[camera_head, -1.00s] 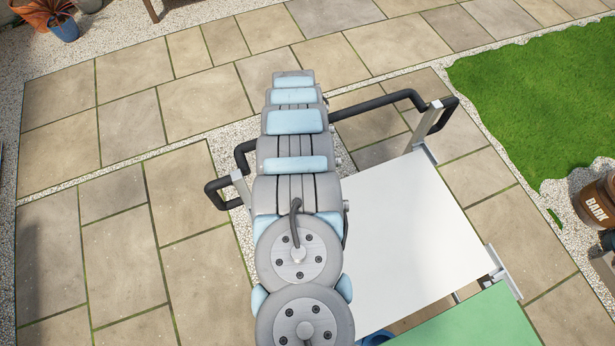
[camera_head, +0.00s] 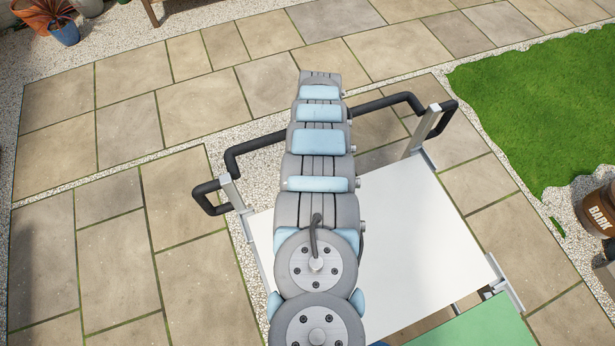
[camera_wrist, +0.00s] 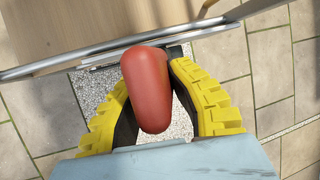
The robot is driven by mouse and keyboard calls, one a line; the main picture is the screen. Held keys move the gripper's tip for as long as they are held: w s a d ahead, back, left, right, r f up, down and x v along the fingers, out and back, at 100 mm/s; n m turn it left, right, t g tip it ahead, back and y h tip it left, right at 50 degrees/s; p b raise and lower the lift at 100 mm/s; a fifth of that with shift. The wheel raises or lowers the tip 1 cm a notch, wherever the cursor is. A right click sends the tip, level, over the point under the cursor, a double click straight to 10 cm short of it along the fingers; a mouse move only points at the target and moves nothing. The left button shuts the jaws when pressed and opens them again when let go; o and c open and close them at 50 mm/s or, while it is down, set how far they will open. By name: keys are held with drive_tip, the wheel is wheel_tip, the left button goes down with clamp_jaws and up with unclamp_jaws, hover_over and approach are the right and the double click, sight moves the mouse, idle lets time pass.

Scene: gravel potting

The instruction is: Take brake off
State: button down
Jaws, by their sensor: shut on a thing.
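A red rounded brake grip (camera_wrist: 146,85) is in the middle of the wrist view. My gripper (camera_wrist: 152,88) has its yellow ribbed fingers on both sides of the grip, shut on it. The grip's far end and its mounting are hidden. The cart shows in the head view with a white top (camera_head: 415,235) and a black push bar (camera_head: 268,142). My arm reaches over the cart and hides part of the bar. The gripper and red grip are hidden in the head view.
In the wrist view, a cart panel (camera_wrist: 90,25) and a metal rail (camera_wrist: 110,58) lie just beyond the grip. A green surface (camera_head: 475,325) is at the lower right of the head view. Paving (camera_head: 110,280) left of the cart is clear. A bark tub (camera_head: 597,208) stands at right.

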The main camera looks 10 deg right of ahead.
drive_tip(key=c, duration=1)
unclamp_jaws()
drive_tip(key=shift+a, duration=0.1)
drive_tip(key=shift+o, duration=0.2)
